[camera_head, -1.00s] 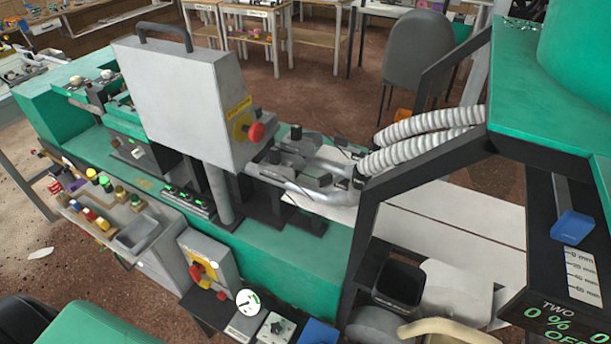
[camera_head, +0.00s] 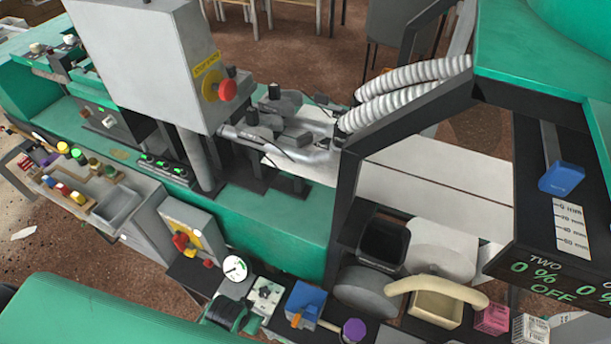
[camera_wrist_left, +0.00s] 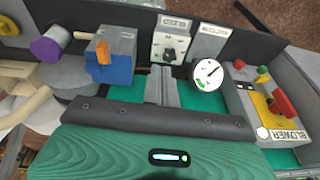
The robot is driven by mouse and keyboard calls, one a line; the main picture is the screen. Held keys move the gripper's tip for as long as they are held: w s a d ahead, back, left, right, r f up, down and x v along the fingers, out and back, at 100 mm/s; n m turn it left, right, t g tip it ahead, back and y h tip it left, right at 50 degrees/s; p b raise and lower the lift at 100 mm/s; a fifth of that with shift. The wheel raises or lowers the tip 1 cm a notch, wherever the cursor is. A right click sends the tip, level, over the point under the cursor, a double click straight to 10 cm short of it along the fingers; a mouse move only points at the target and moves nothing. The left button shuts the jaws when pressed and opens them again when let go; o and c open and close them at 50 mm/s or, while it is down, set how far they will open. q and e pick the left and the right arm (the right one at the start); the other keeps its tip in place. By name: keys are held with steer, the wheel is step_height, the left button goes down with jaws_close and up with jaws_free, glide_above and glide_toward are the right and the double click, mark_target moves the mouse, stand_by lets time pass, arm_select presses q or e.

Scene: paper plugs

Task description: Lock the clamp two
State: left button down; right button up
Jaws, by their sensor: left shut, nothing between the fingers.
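Grey clamp-like fittings with black knobs (camera_head: 268,133) sit on the green machine bed at the pipe ends, in the middle of the head view. I cannot tell which of them is clamp two. A dark panel (camera_head: 545,268) at the right reads "TWO 0 % OFF". My left gripper (camera_wrist_left: 162,86) is shut and empty in the left wrist view, pointing at a row of controls. Ahead of it are a switch box with a black knob (camera_wrist_left: 168,47) and a blue block with an orange lever (camera_wrist_left: 112,63). My right gripper is not in view.
A white dial gauge (camera_wrist_left: 207,73), a box labelled BLOWER (camera_wrist_left: 283,128) and a purple knob (camera_wrist_left: 48,48) surround the gripper's front. A grey cabinet with a red knob (camera_head: 226,90) and white ribbed hoses (camera_head: 410,85) stand behind. A dark frame post (camera_head: 345,205) rises beside the bed.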

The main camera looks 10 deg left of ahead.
arm_select(q)
steer(key=w+d+r+m+t+y+b, duration=0.1)
steer(key=w+r+m+t, duration=0.3)
steer(key=r, duration=0.7)
steer(key=w+d+r+m+t+y, duration=0.1)
steer(key=w+d+r+t, duration=0.15)
steer(key=w+r, duration=0.65)
steer(key=w+d+r+m+t, duration=0.2)
steer(key=d+r+m+t, duration=0.2)
steer(key=r, duration=0.3)
steer(key=w+d+r+m+t, duration=0.3)
steer(key=d+r+m+t, duration=0.1)
steer(key=r, duration=0.4)
steer(key=shift+w+d+r+m+h, duration=0.15)
steer(key=shift+d+r+m+h, duration=0.15)
steer(key=shift+d+m, duration=0.6)
steer(key=shift+a+t, duration=0.1)
steer(key=shift+t, duration=0.15)
